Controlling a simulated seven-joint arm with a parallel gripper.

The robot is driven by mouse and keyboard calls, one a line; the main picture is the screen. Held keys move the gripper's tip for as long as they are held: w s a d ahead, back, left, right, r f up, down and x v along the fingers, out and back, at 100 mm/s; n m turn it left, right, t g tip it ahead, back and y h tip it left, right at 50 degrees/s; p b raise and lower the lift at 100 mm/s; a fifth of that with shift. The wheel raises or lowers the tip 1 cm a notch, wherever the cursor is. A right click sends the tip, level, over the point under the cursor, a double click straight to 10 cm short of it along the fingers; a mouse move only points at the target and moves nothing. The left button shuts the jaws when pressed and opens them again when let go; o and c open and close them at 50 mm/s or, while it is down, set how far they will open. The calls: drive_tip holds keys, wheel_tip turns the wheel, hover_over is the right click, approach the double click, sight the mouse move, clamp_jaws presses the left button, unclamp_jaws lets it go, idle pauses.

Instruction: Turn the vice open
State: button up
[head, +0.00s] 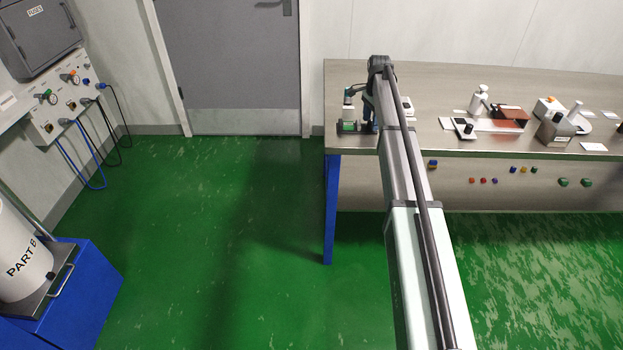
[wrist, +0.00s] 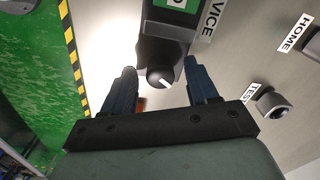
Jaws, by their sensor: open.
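In the wrist view, the vice (wrist: 168,45) is a dark block with a green label at the top middle, beside a printed VICE sign (wrist: 214,18). A round black knob (wrist: 160,78) with a white mark sticks out of its near end. My gripper (wrist: 162,72) is open, with one dark blue finger on each side of the knob. Gaps show between the fingers and the knob; I cannot tell their depth relation. In the head view, the far end of my arm is at the bench's left end, and it partly hides the vice (head: 349,126).
The steel bench (head: 450,88) carries several devices to the right. In the wrist view, a grey knob (wrist: 272,103) stands by a TEST sign, with a HOME sign (wrist: 293,33) above. Yellow-black tape (wrist: 71,40) marks the bench edge, beside the green floor. A small orange piece (wrist: 141,103) shows near the left finger.

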sight(371, 121)
drive_tip(key=shift+r+m, duration=0.3)
drive_tip(key=shift+m, duration=0.1)
wheel_tip(371, 121, up, 14)
drive_tip(key=f, duration=0.1)
drive_tip(key=s+a+f+n+t, duration=0.1)
drive_tip(key=a+f+n, duration=0.2)
drive_tip(key=a+f, duration=0.35)
drive_tip(key=a+f+n+t, duration=0.1)
drive_tip(key=a+f+n, duration=0.15)
drive_tip(key=a, duration=0.65)
drive_tip(key=s+a+f+n+t, duration=0.1)
drive_tip(key=a+f+n+t, duration=0.1)
drive_tip(key=a+f, duration=0.4)
drive_tip(key=s+f+n, duration=0.1)
drive_tip(key=s+f, duration=0.4)
drive_tip(key=f, duration=0.3)
drive_tip(key=s+f+n+g, duration=0.1)
drive_tip(key=s+f+n, duration=0.1)
drive_tip(key=s+f, duration=0.3)
wheel_tip(371, 121, down, 4)
drive_tip(key=shift+s+r, duration=0.1)
drive_tip(key=shift+s, duration=0.25)
drive_tip(key=shift+d+n, duration=0.1)
drive_tip(key=shift+n, duration=0.15)
drive_tip(key=shift+c, duration=0.2)
